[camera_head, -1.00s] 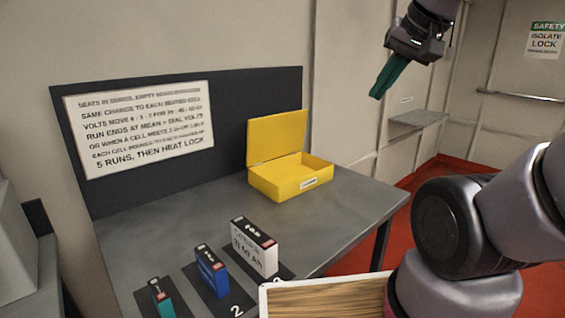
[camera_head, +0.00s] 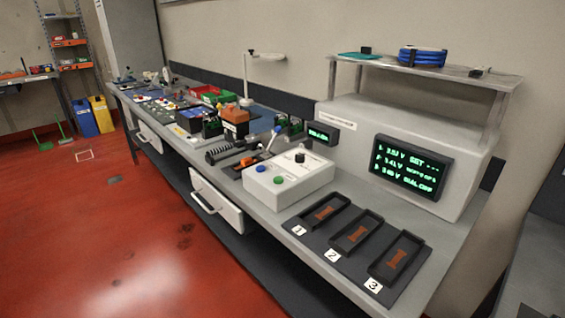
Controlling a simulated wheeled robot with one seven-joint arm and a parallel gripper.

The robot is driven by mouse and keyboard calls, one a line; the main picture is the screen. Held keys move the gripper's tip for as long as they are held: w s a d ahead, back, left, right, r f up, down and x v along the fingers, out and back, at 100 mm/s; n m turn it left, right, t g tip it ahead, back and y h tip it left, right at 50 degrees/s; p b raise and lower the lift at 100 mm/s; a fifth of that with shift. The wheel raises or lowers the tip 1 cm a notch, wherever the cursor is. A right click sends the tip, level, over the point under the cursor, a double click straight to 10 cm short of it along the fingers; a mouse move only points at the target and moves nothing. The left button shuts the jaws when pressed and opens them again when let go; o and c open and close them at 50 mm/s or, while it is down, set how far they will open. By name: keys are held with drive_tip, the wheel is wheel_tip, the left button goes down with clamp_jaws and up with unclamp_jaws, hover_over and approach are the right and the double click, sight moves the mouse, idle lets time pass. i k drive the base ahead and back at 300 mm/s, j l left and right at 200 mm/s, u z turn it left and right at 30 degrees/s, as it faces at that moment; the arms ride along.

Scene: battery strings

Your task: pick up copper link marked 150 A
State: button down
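Three black trays numbered 1, 2 and 3 stand at the near right end of the long bench. Each has a copper-coloured, I-shaped piece in it: one in tray 1 (camera_head: 323,213), one in tray 2 (camera_head: 356,233), one in tray 3 (camera_head: 394,259). I cannot tell whether these are loose links or fixed contacts, and no 150 A marking is readable on them. No piece marked 150 A can be made out elsewhere on the bench. My gripper is not in view.
A white control box (camera_head: 289,181) with knobs and a grey cabinet with a green display (camera_head: 411,168) stand beside the trays. Many small parts and bins crowd the bench's far end.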

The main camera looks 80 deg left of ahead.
sight(245, 161)
drive_tip(key=u, duration=0.45)
drive_tip(key=k+j+u, duration=0.1)
drive_tip(key=u, duration=0.3)
drive_tip(key=j+u, duration=0.15)
drive_tip(key=u, duration=0.3)
drive_tip(key=k+j+u, duration=0.1)
drive_tip(key=u, duration=0.35)
drive_tip(key=l+u, duration=0.15)
drive_tip(key=u, duration=0.3)
drive_tip(key=l+u, duration=0.15)
drive_tip(key=u, duration=0.35)
drive_tip(key=l+u, duration=0.15)
drive_tip(key=u, duration=0.3)
drive_tip(key=i+j, duration=0.25)
drive_tip(key=i+j+z, duration=0.1)
drive_tip(key=i+j, duration=0.2)
drive_tip(key=j, duration=0.15)
drive_tip(key=i+j+z, duration=0.1)
drive_tip(key=i+j, duration=0.35)
drive_tip(key=j, duration=0.3)
drive_tip(key=i+j+z, duration=0.1)
drive_tip(key=i+j, duration=0.15)
drive_tip(key=j, duration=0.1)
